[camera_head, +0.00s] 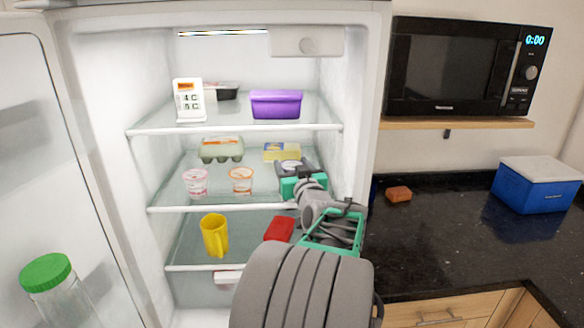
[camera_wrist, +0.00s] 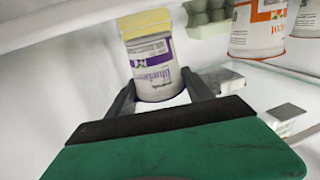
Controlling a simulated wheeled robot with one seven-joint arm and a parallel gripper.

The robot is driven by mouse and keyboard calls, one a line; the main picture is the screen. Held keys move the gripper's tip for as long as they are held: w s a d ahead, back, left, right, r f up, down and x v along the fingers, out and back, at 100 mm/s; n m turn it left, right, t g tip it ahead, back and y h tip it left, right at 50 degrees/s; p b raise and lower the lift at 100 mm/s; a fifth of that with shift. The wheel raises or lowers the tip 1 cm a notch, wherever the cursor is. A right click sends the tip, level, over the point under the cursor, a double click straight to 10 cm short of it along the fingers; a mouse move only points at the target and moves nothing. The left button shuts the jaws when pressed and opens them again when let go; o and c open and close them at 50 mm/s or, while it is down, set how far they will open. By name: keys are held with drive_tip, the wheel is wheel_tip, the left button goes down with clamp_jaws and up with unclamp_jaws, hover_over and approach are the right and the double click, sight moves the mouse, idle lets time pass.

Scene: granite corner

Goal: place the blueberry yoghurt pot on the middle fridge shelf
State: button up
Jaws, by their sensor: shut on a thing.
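The blueberry yoghurt pot (camera_wrist: 152,68), white with a purple label, shows in the wrist view between the two dark fingers of my gripper (camera_wrist: 159,84), which is shut on it. In the head view my gripper (camera_head: 291,166) is inside the fridge at the right end of the middle shelf (camera_head: 205,208), close to the right wall. The pot is mostly hidden there by my gripper and wrist. It looks about upright. I cannot tell whether its base touches the shelf.
A pink-labelled pot (camera_head: 195,182) and an orange-labelled pot (camera_head: 241,181) stand left of my gripper. An egg carton (camera_head: 221,150) and a yellow tub (camera_head: 282,152) stand behind. A yellow jug (camera_head: 215,235) and red box (camera_head: 279,229) are below; a purple container (camera_head: 276,104) is above.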

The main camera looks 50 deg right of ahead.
drive_tip(key=shift+f, duration=0.6)
drive_tip(key=shift+f, duration=0.15)
drive_tip(key=o, duration=1.5)
drive_tip(key=shift+r, duration=0.35)
drive_tip(key=b+v, duration=0.3)
drive_tip(key=v, duration=0.9)
drive_tip(key=shift+a+f+b, duration=0.1)
drive_tip(key=shift+f+b, duration=0.1)
drive_tip(key=shift+b, duration=0.1)
